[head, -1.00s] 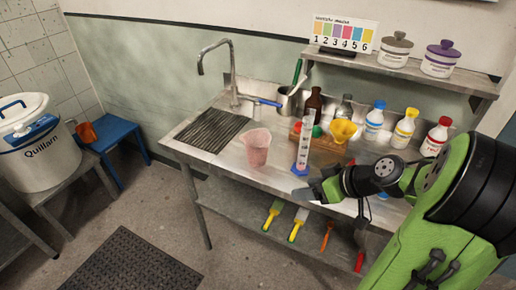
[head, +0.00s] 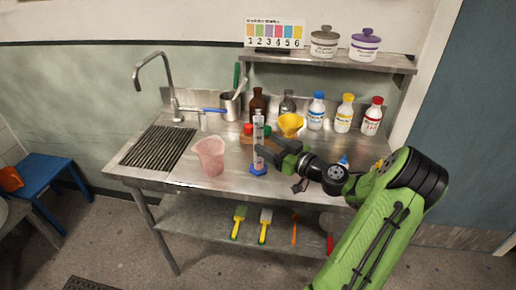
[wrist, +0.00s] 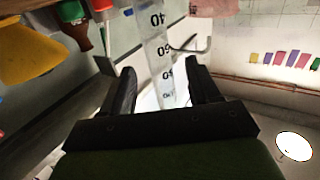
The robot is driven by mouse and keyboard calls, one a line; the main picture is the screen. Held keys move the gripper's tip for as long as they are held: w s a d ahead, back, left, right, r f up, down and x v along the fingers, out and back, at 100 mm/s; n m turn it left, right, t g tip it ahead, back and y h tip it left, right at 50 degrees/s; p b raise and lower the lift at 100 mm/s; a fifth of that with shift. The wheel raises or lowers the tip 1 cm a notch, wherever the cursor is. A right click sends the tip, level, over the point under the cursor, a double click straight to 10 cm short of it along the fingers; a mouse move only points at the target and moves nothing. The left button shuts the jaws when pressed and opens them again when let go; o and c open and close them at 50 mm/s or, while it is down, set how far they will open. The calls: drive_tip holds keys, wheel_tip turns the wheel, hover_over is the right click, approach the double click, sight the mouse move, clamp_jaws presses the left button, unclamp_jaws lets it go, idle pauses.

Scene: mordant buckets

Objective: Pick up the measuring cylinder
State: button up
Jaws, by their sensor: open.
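The measuring cylinder (head: 258,140) is a clear tube with a blue foot, upright on the steel bench. Its graduated wall also shows in the wrist view (wrist: 158,62), between the two dark fingers. My gripper (head: 268,150) is at the cylinder from its right side, partway up the tube. In the wrist view my gripper (wrist: 160,88) is open, with a finger on each side of the cylinder. I cannot tell whether either finger touches it.
A pink jug (head: 210,157) stands left of the cylinder. A yellow funnel (head: 290,124), a brown bottle (head: 257,104) and several capped bottles stand behind. A shelf (head: 330,62) overhangs the back. The bench front (head: 200,181) is clear.

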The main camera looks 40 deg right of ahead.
sight(259, 138)
drive_tip(key=w, duration=0.4)
drive_tip(key=shift+w+a, duration=0.15)
drive_tip(key=shift+w, duration=0.25)
drive_tip(key=shift+r, duration=0.1)
drive_tip(key=shift+s, duration=0.1)
drive_tip(key=shift+c, duration=0.4)
drive_tip(key=c, duration=1)
